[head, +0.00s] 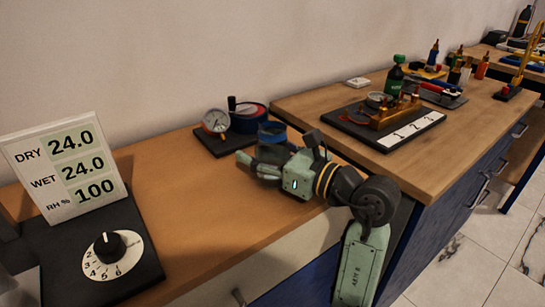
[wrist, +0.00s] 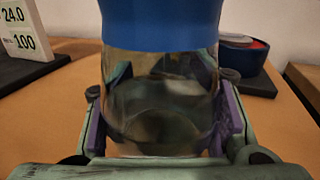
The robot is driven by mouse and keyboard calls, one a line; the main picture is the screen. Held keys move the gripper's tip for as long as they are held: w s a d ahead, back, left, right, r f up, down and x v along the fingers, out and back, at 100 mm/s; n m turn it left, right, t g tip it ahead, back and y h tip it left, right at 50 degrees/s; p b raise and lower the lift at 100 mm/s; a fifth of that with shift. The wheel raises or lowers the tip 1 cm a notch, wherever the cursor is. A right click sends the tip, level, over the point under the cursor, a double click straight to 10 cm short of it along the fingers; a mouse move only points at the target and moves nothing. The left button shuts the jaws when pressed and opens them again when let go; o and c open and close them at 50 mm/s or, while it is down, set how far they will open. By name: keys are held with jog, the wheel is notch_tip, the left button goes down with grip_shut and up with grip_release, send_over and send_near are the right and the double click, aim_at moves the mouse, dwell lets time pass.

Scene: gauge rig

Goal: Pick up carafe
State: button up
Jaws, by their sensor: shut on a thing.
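The carafe (wrist: 160,105) fills the middle of the wrist view, a clear glass body with a broad blue band at its top. My gripper (wrist: 165,92) is shut on it, with a purple-lined finger on each side of the glass. In the head view my gripper (head: 262,163) is above the wooden bench, and the carafe's blue top (head: 272,131) shows just behind it. The carafe looks upright. My gripper hides its lower part in the head view, and I cannot tell whether its base touches the bench.
A round dial gauge (head: 215,122) and a blue-and-red round thing (head: 248,117) stand on a dark base behind the carafe. A humidity sign (head: 68,166) and a knob (head: 109,246) are at the left. The bench (head: 185,195) between is clear. Another bench (head: 300,103) with instruments adjoins at right.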

grip_shut()
jog(key=shift+s+r, duration=0.1)
jog(key=shift+r, duration=1.75)
jog(key=s+d+b, duration=0.1)
jog(key=s+d, duration=0.2)
jog(key=s, duration=0.4)
jog(key=s+d+r+b, duration=0.1)
jog(key=s+d+b, duration=0.1)
jog(key=s, duration=0.5)
jog(key=shift+s+d+r, duration=0.15)
jog(key=shift+d+r, duration=0.05)
jog(key=shift+d, duration=0.55)
